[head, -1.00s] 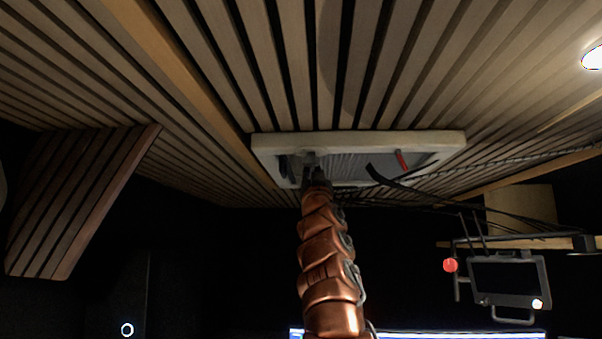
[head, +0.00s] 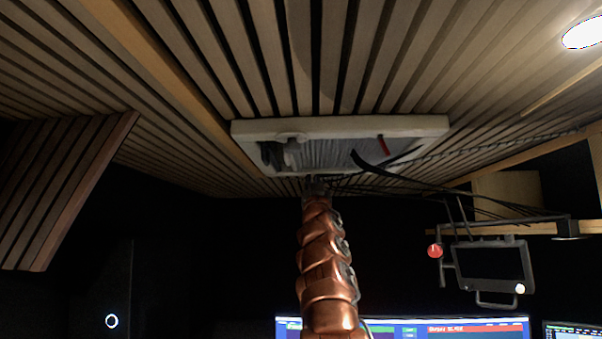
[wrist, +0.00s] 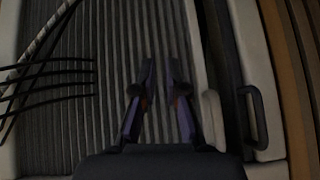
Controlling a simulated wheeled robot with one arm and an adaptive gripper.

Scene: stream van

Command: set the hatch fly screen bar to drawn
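The roof hatch (head: 340,128) is a pale frame set in the slatted ceiling. Grey pleated screen (head: 325,153) spans much of its opening, with a dark strip at the left. The pale screen bar (head: 291,150) stands near the opening's left side; in the wrist view the bar (wrist: 197,60) runs along the pleats' right edge, with a light tab (wrist: 212,118) on it. My gripper (wrist: 160,68) is in front of the pleats, left of the bar and apart from the tab. Its fingers have a narrow gap with nothing seen between them. In the head view it is below the hatch, partly hidden.
Black cables (head: 400,178) hang at the hatch's right side and cross the left of the wrist view (wrist: 45,85). A black handle (wrist: 255,115) is on the frame. A monitor on a bracket (head: 492,265) hangs at right. A slatted panel (head: 65,190) hangs at left.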

